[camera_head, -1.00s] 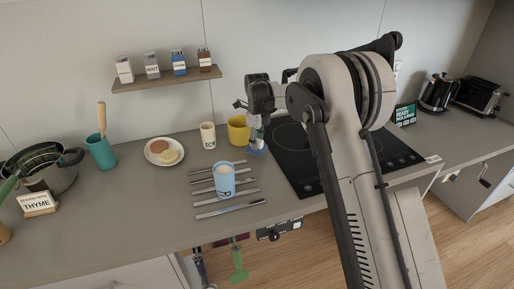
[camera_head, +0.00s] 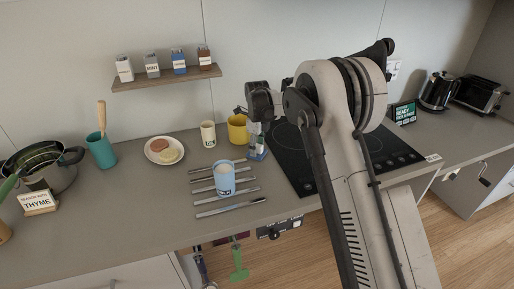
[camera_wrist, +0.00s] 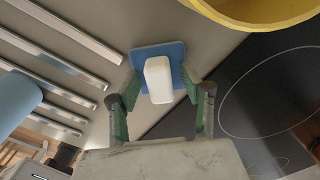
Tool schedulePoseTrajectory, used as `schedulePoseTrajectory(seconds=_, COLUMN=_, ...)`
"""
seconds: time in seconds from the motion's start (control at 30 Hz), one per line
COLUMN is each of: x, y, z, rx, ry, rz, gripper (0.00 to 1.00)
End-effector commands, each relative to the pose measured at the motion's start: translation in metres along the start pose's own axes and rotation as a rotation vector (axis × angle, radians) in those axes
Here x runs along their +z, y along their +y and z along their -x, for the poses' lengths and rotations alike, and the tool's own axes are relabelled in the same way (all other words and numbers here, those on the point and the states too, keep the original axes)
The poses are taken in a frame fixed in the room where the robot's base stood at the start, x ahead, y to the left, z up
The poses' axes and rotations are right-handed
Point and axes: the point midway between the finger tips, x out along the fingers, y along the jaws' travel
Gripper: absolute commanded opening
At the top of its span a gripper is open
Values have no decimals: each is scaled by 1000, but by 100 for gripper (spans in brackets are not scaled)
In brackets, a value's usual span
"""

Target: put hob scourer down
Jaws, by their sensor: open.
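The hob scourer (camera_wrist: 158,80) has a blue square pad and a white block handle. In the wrist view it lies on the grey counter beside the black hob's edge. In the head view only its blue pad (camera_head: 257,156) shows, below my gripper (camera_head: 256,146), left of the hob (camera_head: 292,150). My gripper (camera_wrist: 162,92) is open in the wrist view, with its green-padded fingers on either side of the scourer. The white handle is between the fingers, with gaps visible beside it.
A yellow mug (camera_head: 237,130) stands just behind the scourer. A blue cup (camera_head: 225,181) stands to the left among several metal bars (camera_head: 229,208). A plate of food (camera_head: 151,154) and a cream cup (camera_head: 208,136) are farther left. Bare counter lies in front of the hob's left edge.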

Motion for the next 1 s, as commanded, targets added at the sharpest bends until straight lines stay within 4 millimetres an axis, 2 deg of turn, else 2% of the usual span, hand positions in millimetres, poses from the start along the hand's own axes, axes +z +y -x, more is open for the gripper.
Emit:
schedulePoseTrajectory(seconds=0.13, x=0, y=0, z=6, rx=0, ry=0, rz=0, gripper=42)
schedulePoseTrajectory(seconds=0.23, x=0, y=0, z=19, rx=0, ry=0, rz=0, gripper=42)
schedulePoseTrajectory(seconds=0.5, x=0, y=0, z=73, rx=0, ry=0, rz=0, gripper=42)
schedulePoseTrajectory(seconds=0.7, x=0, y=0, z=106, rx=0, ry=0, rz=0, gripper=42)
schedulePoseTrajectory(seconds=0.83, x=0, y=0, z=118, rx=0, ry=0, rz=0, gripper=42)
schedulePoseTrajectory(seconds=1.0, x=0, y=0, z=123, rx=0, ry=0, rz=0, gripper=42)
